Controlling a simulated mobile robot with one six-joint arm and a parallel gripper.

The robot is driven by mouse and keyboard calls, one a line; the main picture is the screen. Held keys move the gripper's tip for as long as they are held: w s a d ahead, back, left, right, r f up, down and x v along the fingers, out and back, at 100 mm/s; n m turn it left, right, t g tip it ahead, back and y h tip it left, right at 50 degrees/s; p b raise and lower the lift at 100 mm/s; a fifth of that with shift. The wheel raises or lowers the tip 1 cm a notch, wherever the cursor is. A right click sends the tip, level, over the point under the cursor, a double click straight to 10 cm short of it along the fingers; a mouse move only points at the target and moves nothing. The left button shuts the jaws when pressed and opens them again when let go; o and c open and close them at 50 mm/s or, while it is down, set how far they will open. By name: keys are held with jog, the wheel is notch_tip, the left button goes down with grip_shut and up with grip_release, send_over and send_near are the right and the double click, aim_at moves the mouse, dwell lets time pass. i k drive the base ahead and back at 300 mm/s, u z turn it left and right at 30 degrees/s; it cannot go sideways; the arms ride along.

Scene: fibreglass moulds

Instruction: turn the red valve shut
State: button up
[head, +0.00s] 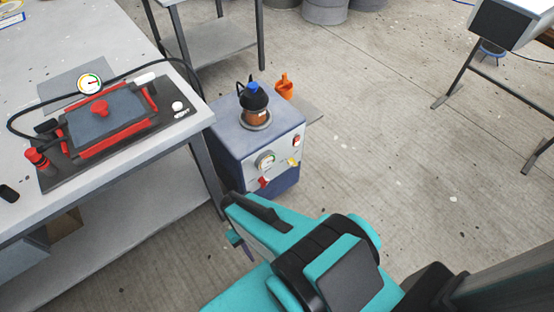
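A blue-grey box unit (228,125) stands on the floor beside the bench. On its pale front panel are a small red valve handle (264,182) at the lower left, a yellow handle (293,161) to the right and a round gauge (265,161) above the red one. The red handle looks tilted, but it is too small to tell its exact setting. My teal and black arm reaches in from the bottom. The end of my gripper (235,239) shows only in part, below and left of the panel and apart from the red handle. My arm hides its fingers.
The bench (192,128) at the left holds a red-edged mould (115,122) with a gauge and a dark hose. A dark, blue-topped pot (254,97) and an orange item (284,88) are at the box. The floor to the right is clear up to a metal stand (457,70).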

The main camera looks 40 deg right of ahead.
aim_at(264, 181)
jog(key=u, duration=0.45)
jog(key=k, duration=1.35)
jog(key=u, duration=0.45)
jog(key=i, duration=0.85)
jog(key=z, duration=0.2)
